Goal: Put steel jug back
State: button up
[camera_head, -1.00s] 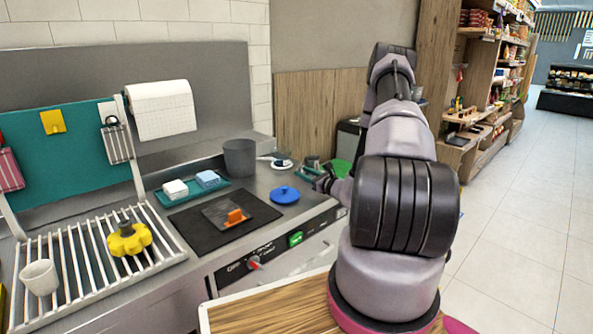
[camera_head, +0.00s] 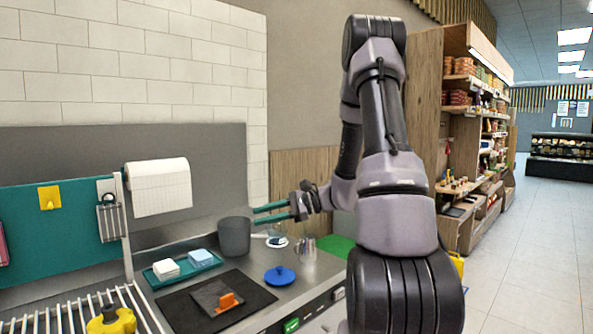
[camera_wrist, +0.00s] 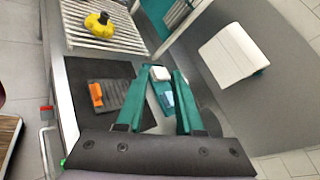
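The steel jug (camera_head: 307,248) stands upright on the steel counter (camera_head: 300,272) in the head view, right of the blue lid (camera_head: 280,276) and beside a green mat (camera_head: 336,246). My gripper (camera_head: 256,215) is raised above the counter, up and left of the jug and apart from it. Its two teal fingers point left, spread apart with nothing between them. In the wrist view the open fingers (camera_wrist: 162,70) reach over the counter, and the jug is not seen there.
A dark grey pot (camera_head: 234,237) stands just below my fingers. A teal tray (camera_head: 153,279) with two folded cloths, a black mat (camera_head: 180,306) with an orange-handled tool and a yellow knob-like object (camera_head: 112,321) lie left. A paper roll (camera_head: 160,187) hangs behind.

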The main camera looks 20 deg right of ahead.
jog(key=s+a+r+n+g+h, duration=0.4)
jog(key=s+r+n+h, duration=0.3)
jog(key=s, duration=0.6)
jog(key=s+d+r+n+t+h, duration=0.4)
jog(key=s+r+t, duration=0.1)
jog(key=s+r, duration=0.3)
jog(key=shift+d+r+n+h, duration=0.3)
jog(key=shift+r+h, duration=0.1)
jog(key=shift+r, duration=0.3)
